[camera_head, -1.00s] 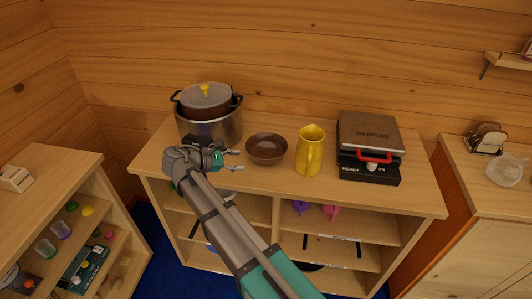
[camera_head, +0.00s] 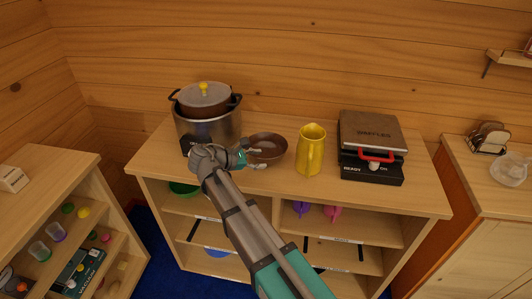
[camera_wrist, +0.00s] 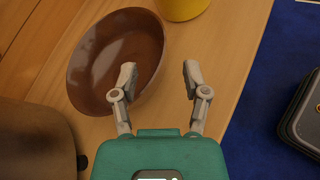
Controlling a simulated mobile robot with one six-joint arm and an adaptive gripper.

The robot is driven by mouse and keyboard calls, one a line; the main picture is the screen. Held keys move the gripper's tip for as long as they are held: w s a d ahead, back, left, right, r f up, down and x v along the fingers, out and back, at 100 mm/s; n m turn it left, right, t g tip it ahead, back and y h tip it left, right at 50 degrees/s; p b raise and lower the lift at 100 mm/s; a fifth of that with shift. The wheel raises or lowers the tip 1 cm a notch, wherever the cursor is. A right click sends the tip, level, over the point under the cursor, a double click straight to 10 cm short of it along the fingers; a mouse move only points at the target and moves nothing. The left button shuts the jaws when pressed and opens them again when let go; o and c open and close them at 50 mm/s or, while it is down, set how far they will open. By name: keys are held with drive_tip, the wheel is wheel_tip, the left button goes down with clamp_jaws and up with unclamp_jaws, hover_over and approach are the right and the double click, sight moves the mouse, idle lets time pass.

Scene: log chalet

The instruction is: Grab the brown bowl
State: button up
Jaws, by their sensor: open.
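The brown bowl (camera_head: 268,146) stands upright on the wooden cabinet top, between the large steel pot and the yellow pitcher. In the wrist view the bowl (camera_wrist: 100,62) is empty, with its open side facing the camera. My gripper (camera_head: 257,158) is at the bowl's near left side in the head view. In the wrist view my gripper (camera_wrist: 158,75) is open, with one fingertip overlapping the bowl's rim and the other outside it over the wood. I cannot tell whether a finger touches the bowl.
The steel pot (camera_head: 222,129) with a lidded brown pot stands left of the bowl. The yellow pitcher (camera_head: 310,150) stands close on its right. A waffle maker (camera_head: 371,166) is farther right. Shelves (camera_head: 325,228) lie below the cabinet top (camera_head: 424,200).

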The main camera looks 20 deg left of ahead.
sight(268, 159)
drive_tip(key=shift+b+x, duration=0.85)
drive_tip(key=shift+x, duration=1.75)
drive_tip(key=shift+d+r, duration=0.1)
clamp_jaws()
